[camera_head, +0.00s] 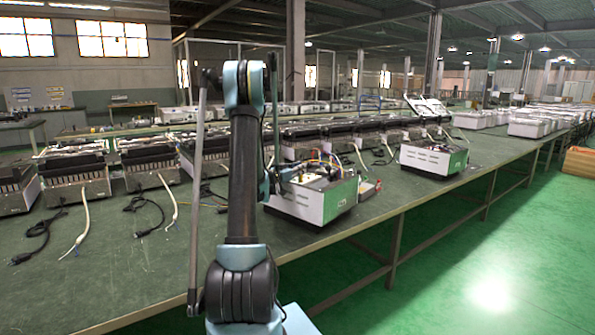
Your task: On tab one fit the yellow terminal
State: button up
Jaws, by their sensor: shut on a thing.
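A white heater unit (325,203) with an open top stands on the green bench just right of my arm. Red, yellow and other coloured wires (325,160) rise in loops above its top. My gripper (286,176) is a small dark shape at the unit's left side, partly hidden behind my own arm. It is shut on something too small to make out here. I cannot tell the yellow terminal or tab one apart at this size.
A second white unit (433,160) stands farther right on the bench (120,262). A row of dark heaters (72,172) with loose cables lies behind and to the left.

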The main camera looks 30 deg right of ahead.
jog(key=o, duration=0.8)
jog(key=shift+a, duration=0.1)
jog(key=v, duration=1.1)
jog(key=shift+s+a, duration=0.2)
jog(key=shift+a, duration=0.15)
